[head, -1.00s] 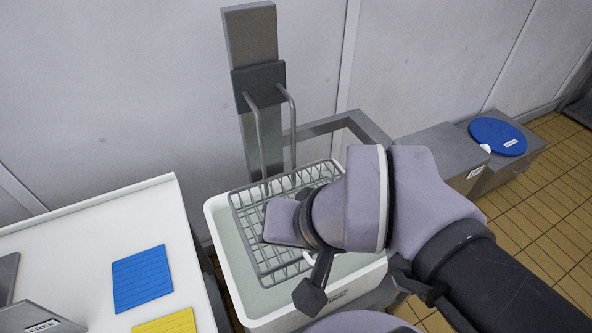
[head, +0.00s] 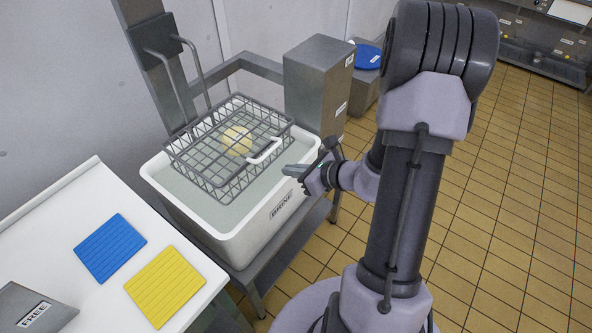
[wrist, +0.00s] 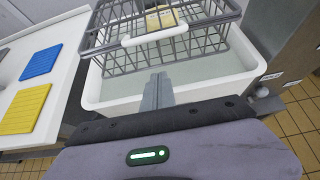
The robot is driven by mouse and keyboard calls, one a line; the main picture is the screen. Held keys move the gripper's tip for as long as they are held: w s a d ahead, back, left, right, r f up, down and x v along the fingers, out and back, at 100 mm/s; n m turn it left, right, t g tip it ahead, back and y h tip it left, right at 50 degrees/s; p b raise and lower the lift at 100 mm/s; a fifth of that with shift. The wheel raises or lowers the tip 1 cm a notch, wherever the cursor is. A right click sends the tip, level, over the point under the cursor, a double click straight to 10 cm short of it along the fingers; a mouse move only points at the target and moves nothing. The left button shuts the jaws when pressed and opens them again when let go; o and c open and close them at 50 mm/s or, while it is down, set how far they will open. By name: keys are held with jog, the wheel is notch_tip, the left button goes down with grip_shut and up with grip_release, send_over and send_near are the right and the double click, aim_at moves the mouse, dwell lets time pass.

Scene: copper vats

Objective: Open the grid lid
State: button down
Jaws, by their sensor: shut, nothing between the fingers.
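The grid lid (head: 205,160) is the grey wire top of a basket hung on two rods over a white tub of liquid marked BRINE (head: 235,243). In the wrist view my shut fingers (wrist: 157,78) point toward the basket, below the handle.
A white table (head: 60,225) with a blue mat (head: 110,248) and a yellow mat (head: 165,287) stands at the left. A grey metal box (head: 318,85) stands behind the tub on the right. A grey post (head: 140,15) rises behind the basket. Tiled floor is open at right.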

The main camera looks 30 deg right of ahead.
jog(key=w, duration=0.1)
jog(key=w+a+r, duration=0.1)
jog(key=w, duration=0.1)
jog(key=w+a+b, duration=0.1)
jog(key=shift+w+r, duration=0.2)
jog(key=shift+w, duration=0.2)
